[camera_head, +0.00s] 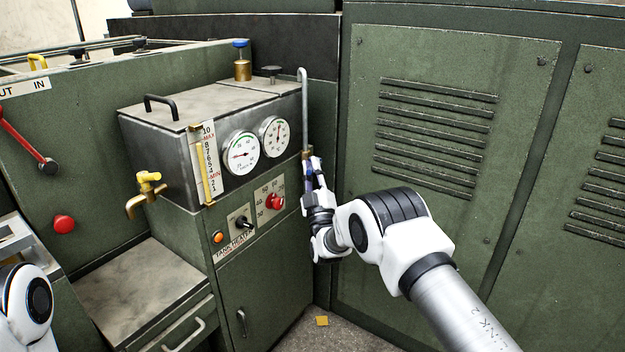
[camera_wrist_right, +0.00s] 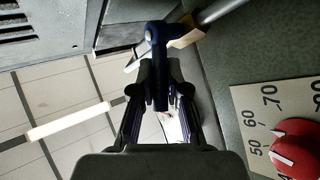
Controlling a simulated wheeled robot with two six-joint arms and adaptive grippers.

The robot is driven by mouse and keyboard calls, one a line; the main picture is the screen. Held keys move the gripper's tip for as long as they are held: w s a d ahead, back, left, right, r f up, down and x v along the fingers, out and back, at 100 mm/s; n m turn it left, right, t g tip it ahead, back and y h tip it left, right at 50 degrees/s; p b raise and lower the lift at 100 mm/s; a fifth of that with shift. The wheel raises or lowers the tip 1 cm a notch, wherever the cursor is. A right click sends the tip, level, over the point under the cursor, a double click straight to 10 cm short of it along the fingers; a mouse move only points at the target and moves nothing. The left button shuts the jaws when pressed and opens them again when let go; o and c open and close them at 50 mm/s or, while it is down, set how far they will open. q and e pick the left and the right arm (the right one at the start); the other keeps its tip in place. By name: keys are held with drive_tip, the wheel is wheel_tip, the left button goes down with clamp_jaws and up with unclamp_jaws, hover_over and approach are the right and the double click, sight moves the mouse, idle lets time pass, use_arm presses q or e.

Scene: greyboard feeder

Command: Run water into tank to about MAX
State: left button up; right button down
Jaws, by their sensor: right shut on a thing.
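The grey metal tank (camera_head: 160,150) sits on a green cabinet. Its front has a level scale (camera_head: 209,165) marked MAX near the top and MIN lower down, with a yellowish gauge tube (camera_head: 199,165) beside it; the water level is too small to read. A thin grey pipe (camera_head: 304,100) bends over at the tank's right rear. My right gripper (camera_head: 315,178) is at the foot of this pipe. In the right wrist view its fingers are closed on a blue valve handle (camera_wrist_right: 155,45). My left gripper is out of view; only part of my left arm shows.
The tank front has two round dials (camera_head: 240,153), and a red knob (camera_head: 274,202) sits on the panel below. A brass tap (camera_head: 146,190) sticks out at the tank's left. A tall louvred green cabinet (camera_head: 450,60) stands close to the right of my right gripper.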

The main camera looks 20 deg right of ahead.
drive_tip(key=shift+f+n+t+y+b, duration=0.25)
drive_tip(key=shift+n+t+y+b, duration=0.25)
drive_tip(key=shift+n, duration=0.3)
drive_tip(key=shift+y, duration=0.4)
drive_tip(key=c, duration=1.2)
unclamp_jaws()
drive_tip(key=shift+h, duration=0.3)
drive_tip(key=shift+o, duration=0.2)
drive_tip(key=v, duration=1.2)
drive_tip(key=shift+s+r, duration=0.1)
